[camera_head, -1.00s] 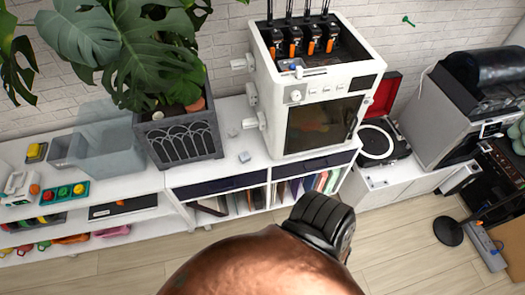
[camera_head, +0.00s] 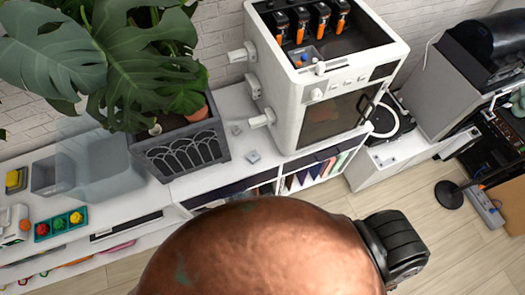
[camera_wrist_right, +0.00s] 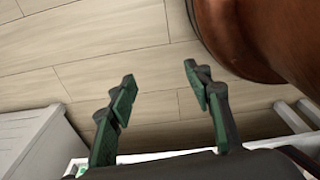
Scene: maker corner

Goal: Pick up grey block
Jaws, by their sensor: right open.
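A small grey block (camera_head: 253,156) lies on the white shelf top (camera_head: 220,176) in the head view, between the dark planter and the white machine. A second small light-grey piece (camera_head: 236,130) lies behind it, close to the wall. My right gripper (camera_wrist_right: 160,88) shows in the right wrist view with its two green-padded fingers spread apart. Nothing is between them, and wooden floor lies beyond. The block is not visible in that view. My left gripper is in neither current view.
A dark planter (camera_head: 183,150) with a large leafy plant stands left of the block. A tall white machine (camera_head: 290,111) with side knobs stands to its right. A large copper-brown rounded shape (camera_head: 262,255) hides the lower middle of the head view.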

